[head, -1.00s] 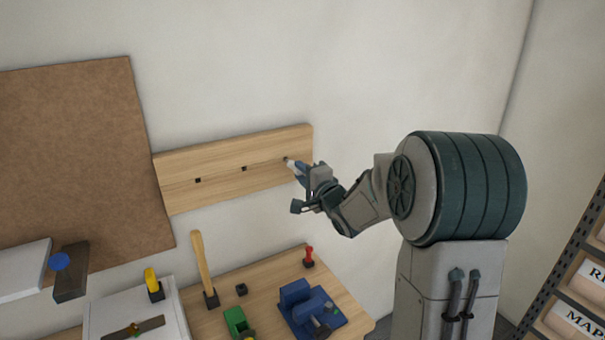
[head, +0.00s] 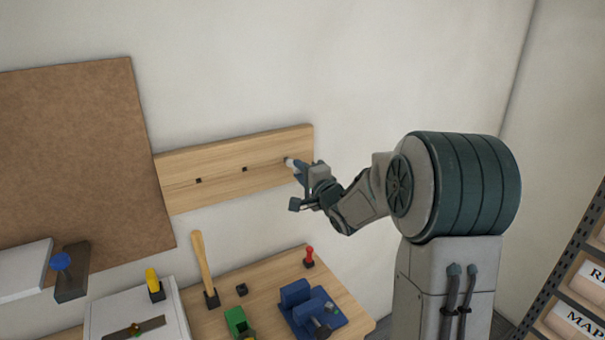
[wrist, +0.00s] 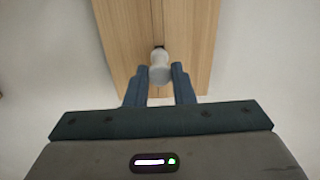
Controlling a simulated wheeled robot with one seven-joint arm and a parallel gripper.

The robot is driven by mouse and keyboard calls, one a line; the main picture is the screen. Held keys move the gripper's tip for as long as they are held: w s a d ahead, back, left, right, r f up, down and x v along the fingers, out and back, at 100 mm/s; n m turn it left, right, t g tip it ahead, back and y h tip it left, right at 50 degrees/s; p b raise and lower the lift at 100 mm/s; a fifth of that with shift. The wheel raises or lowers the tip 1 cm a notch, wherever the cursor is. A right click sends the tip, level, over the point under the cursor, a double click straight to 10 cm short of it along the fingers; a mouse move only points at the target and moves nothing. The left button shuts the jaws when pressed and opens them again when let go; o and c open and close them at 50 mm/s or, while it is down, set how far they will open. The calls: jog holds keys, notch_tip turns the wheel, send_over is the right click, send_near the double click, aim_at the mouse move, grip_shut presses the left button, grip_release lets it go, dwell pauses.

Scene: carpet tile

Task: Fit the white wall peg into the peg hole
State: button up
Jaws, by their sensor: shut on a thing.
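The white wall peg (wrist: 160,72) is between the two blue fingers of my gripper (wrist: 160,88), which is shut on it. Its far end is at a dark peg hole (wrist: 159,47) in the wooden board; I cannot tell how deep the tip sits. In the head view the white peg (head: 289,162) shows at the right end of the board (head: 225,172), with my gripper (head: 297,167) just right of it. The peg covers the right-hand hole there.
Two other dark holes (head: 198,180) show in the board to the left. A brown panel (head: 85,150) hangs further left. Below, a workbench (head: 262,274) holds a blue vise (head: 312,305), a mallet (head: 203,265) and a red-handled tool (head: 309,256). The wall above is clear.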

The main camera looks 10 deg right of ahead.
jog(key=shift+x, duration=1.1)
jog(key=o, duration=0.9)
jog(key=b+v, duration=0.2)
jog(key=v, duration=1.1)
jog(key=shift+s+d+b, duration=0.15)
jog(key=shift+s+b, duration=0.15)
jog(key=shift+s, duration=0.05)
